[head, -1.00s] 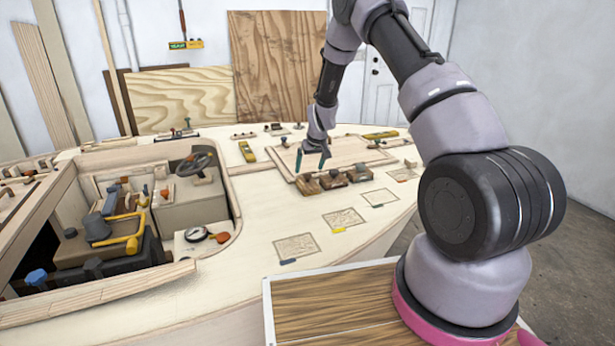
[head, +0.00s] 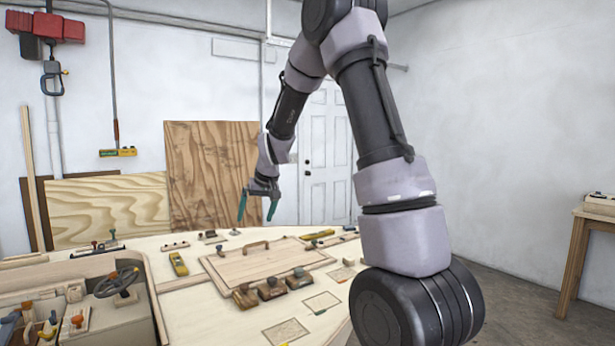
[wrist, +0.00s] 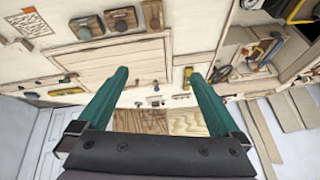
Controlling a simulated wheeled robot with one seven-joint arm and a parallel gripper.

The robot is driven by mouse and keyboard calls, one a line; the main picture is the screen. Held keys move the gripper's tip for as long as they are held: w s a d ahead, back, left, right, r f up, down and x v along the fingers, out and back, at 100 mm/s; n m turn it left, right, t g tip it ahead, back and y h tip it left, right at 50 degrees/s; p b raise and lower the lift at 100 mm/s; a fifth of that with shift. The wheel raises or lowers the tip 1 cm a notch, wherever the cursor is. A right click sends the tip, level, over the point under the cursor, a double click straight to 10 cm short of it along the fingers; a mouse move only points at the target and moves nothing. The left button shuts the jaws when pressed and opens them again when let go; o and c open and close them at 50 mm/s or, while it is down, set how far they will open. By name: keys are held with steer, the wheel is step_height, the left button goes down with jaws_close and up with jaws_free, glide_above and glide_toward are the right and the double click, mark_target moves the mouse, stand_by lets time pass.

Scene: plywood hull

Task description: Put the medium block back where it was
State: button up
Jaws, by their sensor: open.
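Three dark wooden blocks with knobs stand in a row at the near edge of a raised wooden panel (head: 262,262): a left block (head: 245,298), a middle block (head: 271,290) and a right block (head: 299,281). They also show along the top of the wrist view (wrist: 121,20). I cannot tell for sure which is the medium one. My gripper (head: 256,218) is open and empty, raised above the deck and apart from the blocks. Its two green fingers (wrist: 158,76) are spread in the wrist view.
Marked squares lie on the deck in front of the blocks, one patterned (head: 286,332) and one farther right (head: 321,302). A yellow level (head: 178,264) lies left of the panel. A cockpit with a steering wheel (head: 117,282) opens at lower left.

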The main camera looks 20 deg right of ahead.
steer(key=s+d+r+m+t, duration=0.1)
steer(key=s+d+r+m, duration=0.1)
steer(key=s+r, duration=1.4)
steer(key=s+d+m+t, duration=0.1)
steer(key=s+m, duration=0.1)
steer(key=s, duration=1.5)
steer(key=shift+r, duration=0.3)
